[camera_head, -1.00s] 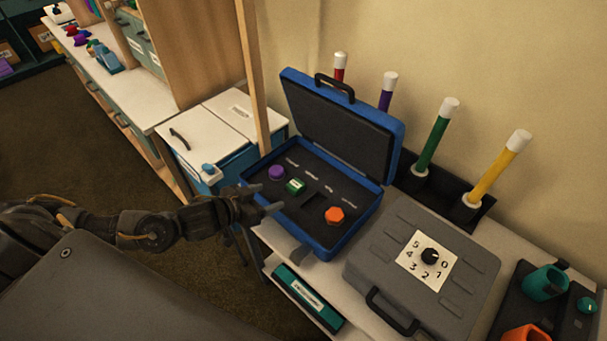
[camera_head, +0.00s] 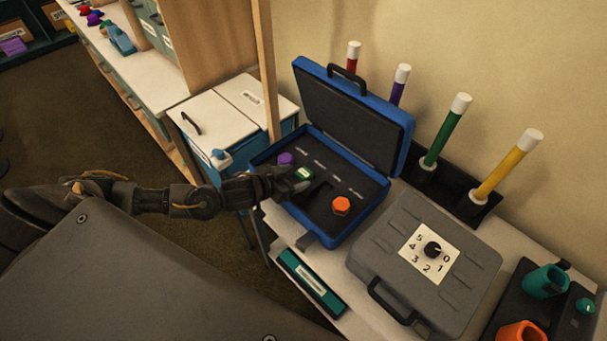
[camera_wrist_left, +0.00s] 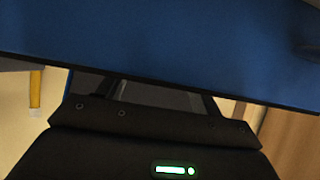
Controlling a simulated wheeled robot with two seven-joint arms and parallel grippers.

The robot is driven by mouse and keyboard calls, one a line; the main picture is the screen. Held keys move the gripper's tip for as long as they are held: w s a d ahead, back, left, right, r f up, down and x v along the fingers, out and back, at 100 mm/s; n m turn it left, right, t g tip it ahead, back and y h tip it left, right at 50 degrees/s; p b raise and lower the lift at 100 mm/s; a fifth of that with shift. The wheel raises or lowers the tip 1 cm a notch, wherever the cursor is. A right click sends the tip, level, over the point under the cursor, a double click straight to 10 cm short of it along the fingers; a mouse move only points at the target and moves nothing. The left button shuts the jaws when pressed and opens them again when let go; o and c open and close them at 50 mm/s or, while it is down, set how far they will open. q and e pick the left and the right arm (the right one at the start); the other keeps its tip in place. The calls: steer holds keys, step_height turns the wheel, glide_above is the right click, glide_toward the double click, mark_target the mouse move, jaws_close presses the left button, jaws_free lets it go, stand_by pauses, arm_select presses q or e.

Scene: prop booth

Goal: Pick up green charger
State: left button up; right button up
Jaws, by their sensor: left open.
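The green charger (camera_head: 304,173), a small block with a pale label, sits in the dark tray of the open blue case (camera_head: 333,242). My left gripper (camera_head: 291,184) reaches into the case from the left, with its fingers open right at the charger. I cannot tell whether they touch it. In the left wrist view, a blue panel (camera_wrist_left: 180,45) fills the upper part and hides the fingertips, and the charger does not show there. My right gripper is out of view.
A purple piece (camera_head: 285,158) and an orange hexagonal piece (camera_head: 341,205) share the tray. The raised lid (camera_head: 350,115) stands behind. A grey case with a dial (camera_head: 466,270) is to the right. Coloured tubes stand along the wall, including a green one (camera_head: 445,135).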

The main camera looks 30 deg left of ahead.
mark_target(302, 174)
arm_select(q)
steer(key=x, duration=0.3)
steer(key=shift+w+d+f+p, duration=0.1)
steer(key=shift+w+f+p, duration=0.05)
steer(key=shift+w+p, duration=0.15)
steer(key=shift+s, duration=0.1)
steer(key=c, duration=1.1)
